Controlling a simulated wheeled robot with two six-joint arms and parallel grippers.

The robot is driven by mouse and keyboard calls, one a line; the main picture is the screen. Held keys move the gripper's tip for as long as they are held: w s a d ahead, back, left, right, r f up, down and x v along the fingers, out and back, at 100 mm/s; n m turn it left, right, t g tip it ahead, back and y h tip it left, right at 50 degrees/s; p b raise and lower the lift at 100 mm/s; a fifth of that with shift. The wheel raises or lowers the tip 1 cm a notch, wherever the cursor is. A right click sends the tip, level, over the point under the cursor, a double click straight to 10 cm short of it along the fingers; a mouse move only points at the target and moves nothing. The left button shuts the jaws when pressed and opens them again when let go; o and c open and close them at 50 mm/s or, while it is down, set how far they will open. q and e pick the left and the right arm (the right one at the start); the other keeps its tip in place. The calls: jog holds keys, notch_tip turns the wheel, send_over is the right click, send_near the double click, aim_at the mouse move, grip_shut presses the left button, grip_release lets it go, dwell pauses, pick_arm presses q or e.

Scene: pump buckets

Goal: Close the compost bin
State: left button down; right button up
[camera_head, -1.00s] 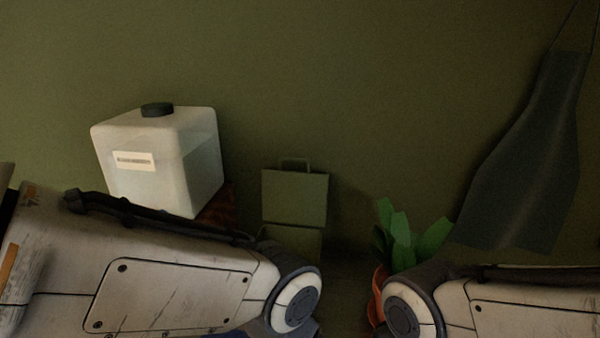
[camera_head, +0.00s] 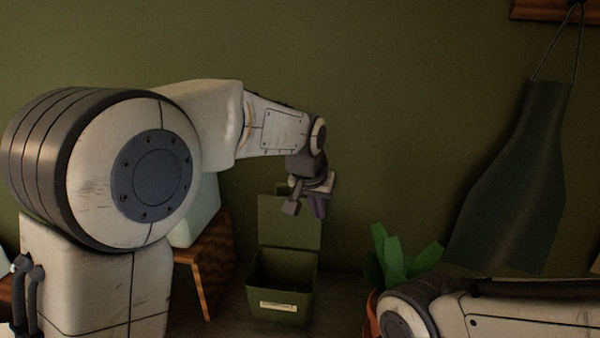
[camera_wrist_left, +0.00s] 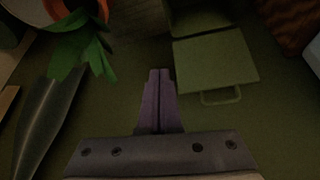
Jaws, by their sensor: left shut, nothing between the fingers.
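The compost bin (camera_head: 283,288) is a green box with a pale label on its front, standing at the back by the wall. Its lid (camera_head: 287,221) stands upright, open, against the wall behind it. In the left wrist view the lid (camera_wrist_left: 216,61) shows with its handle, and part of the bin (camera_wrist_left: 198,16) is at the top edge. My left gripper (camera_head: 318,207) is in front of the lid's upper right part in the head view. Its purple fingers (camera_wrist_left: 160,100) are shut and empty, beside the lid in the wrist view. My right gripper is out of view.
A potted plant (camera_head: 400,258) in an orange pot stands to the right of the bin. A wooden stand (camera_head: 207,262) with a white container (camera_head: 203,215) is to the left. A dark apron (camera_head: 512,180) hangs on the wall at right.

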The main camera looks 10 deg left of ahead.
pick_arm(q)
jog(key=w+a+r+n+t+y+p, duration=0.1)
jog(key=w+a+r, duration=0.25)
jog(key=w, duration=0.35)
jog(key=w+a+r+n+t+p, duration=0.1)
jog(key=w+a+r, duration=0.1)
jog(key=w+a, duration=0.35)
jog(key=p+x, duration=0.3)
jog(key=x, duration=0.6)
jog(key=shift+w+d+r+p, duration=0.1)
jog(key=shift+w+d+p, duration=0.1)
jog(key=shift+w+p, duration=0.1)
jog(key=shift+w+f, duration=0.25)
jog(key=shift+f, duration=0.15)
